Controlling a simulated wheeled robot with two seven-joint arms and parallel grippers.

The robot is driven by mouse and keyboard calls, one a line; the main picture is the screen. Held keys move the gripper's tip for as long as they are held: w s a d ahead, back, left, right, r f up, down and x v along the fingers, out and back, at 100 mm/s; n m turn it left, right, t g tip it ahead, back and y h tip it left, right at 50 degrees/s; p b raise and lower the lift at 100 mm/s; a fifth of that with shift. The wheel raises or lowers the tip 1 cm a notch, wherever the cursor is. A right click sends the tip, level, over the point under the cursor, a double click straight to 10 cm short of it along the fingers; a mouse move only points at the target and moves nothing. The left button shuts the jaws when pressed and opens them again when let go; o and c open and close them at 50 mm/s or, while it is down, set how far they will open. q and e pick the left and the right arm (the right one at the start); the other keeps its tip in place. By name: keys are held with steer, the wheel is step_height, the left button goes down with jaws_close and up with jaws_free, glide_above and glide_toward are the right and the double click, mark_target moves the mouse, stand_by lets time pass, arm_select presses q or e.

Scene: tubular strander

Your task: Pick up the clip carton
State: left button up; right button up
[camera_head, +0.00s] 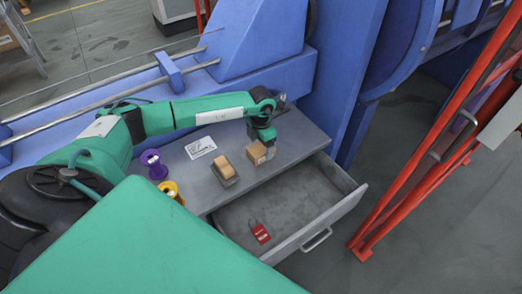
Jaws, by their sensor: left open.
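A small brown cardboard box (256,153), which looks like the clip carton, stands on the grey worktop (296,130) near its front edge, above the open drawer. My left gripper (269,148) points down right at the carton and overlaps its right side in the picture. Its jaws are open. I cannot tell whether a finger touches the carton. The gripper hides part of the carton's top and right side. My right gripper is not in view.
A tan block on a dark holder (227,181), a white printed card (200,148), a purple spool (154,166) and a yellow spool (170,191) are on the worktop. The open drawer (300,201) holds a red padlock (260,232). A red frame (424,152) stands at right.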

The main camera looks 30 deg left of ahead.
arm_select(q)
steer(key=shift+f, duration=1.2)
steer(key=c, duration=1.2)
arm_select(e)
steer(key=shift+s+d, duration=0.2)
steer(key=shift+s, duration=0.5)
arm_select(q)
steer(key=shift+r, duration=0.15)
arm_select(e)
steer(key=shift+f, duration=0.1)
